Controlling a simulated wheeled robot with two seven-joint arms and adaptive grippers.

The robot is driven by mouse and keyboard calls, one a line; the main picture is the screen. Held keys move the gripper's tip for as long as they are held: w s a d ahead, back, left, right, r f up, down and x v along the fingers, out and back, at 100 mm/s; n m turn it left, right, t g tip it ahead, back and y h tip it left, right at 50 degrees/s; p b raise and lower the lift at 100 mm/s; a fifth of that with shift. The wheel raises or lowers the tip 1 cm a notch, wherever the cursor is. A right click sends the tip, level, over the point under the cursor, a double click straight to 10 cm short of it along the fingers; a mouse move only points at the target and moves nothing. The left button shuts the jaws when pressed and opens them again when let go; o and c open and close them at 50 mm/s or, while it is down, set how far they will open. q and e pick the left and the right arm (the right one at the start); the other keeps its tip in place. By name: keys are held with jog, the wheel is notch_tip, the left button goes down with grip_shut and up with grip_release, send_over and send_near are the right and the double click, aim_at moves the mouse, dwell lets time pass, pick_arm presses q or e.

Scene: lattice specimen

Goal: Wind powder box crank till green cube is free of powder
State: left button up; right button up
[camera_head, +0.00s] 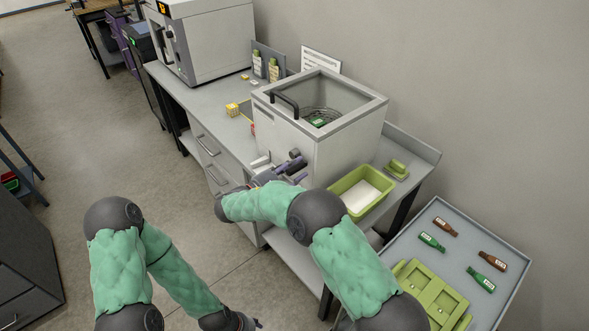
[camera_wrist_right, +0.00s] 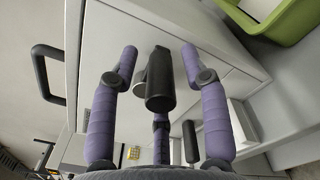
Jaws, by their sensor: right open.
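The powder box (camera_head: 345,141) is a grey box with an open top on the bench. A small green cube (camera_head: 319,122) shows inside it, in a round wire basket; I cannot tell how much powder is on it. The crank's dark handle (camera_wrist_right: 160,82) sticks out from the box front, and its end shows in the head view (camera_head: 295,153). My right gripper (camera_head: 297,170) is at the box front. In the wrist view its purple fingers (camera_wrist_right: 160,52) are open on either side of the handle, with gaps. My left gripper (camera_head: 246,322) is low at the bottom edge, its fingers barely visible.
A green bin (camera_head: 341,190) with white contents stands right of the box. A tray table (camera_head: 462,233) with several small bottles and a green rack (camera_head: 432,296) is at lower right. A large machine (camera_head: 215,42) and yellow blocks (camera_head: 233,110) are on the bench.

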jog(key=v, duration=1.2)
pick_arm(q)
jog(key=shift+s+d+r+p, duration=0.1)
jog(key=shift+s+r+p, duration=0.25)
jog(key=shift+r+p, duration=0.3)
jog(key=shift+s+d+r+p, duration=0.1)
jog(key=shift+s+r+p, duration=0.2)
jog(key=shift+r+p, duration=0.3)
pick_arm(e)
jog(key=w+d+n, duration=0.2)
jog(key=d+n, duration=0.1)
jog(key=n, duration=0.1)
jog(key=w+d+n, duration=0.2)
jog(key=n, duration=0.2)
jog(key=w+d+n, duration=0.2)
jog(key=d+n, duration=0.1)
jog(key=shift+w+d+n, duration=0.2)
jog(key=shift+d+n, duration=0.15)
jog(key=shift+n, duration=0.05)
jog(key=shift+r, duration=0.1)
grip_shut()
